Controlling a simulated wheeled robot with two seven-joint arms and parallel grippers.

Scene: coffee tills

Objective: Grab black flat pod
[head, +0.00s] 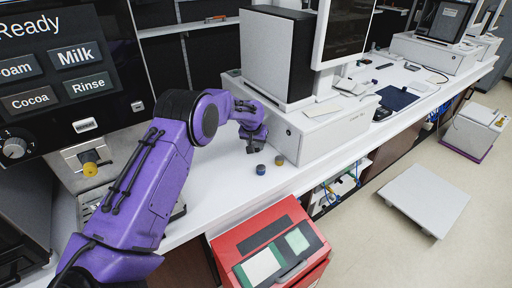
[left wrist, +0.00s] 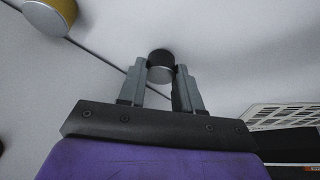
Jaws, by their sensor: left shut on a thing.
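A small round pod with a black top and silvery side (left wrist: 160,68) is between the two fingers of my left gripper (left wrist: 161,78) in the left wrist view. The fingers are shut on it at their tips. In the head view my left gripper (head: 252,146) points down over the white counter, beside the till base. The held pod is hard to make out there. My right gripper is not in view.
The white till base (head: 325,135) is close on the right. A red bin (head: 225,248) stands in front.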

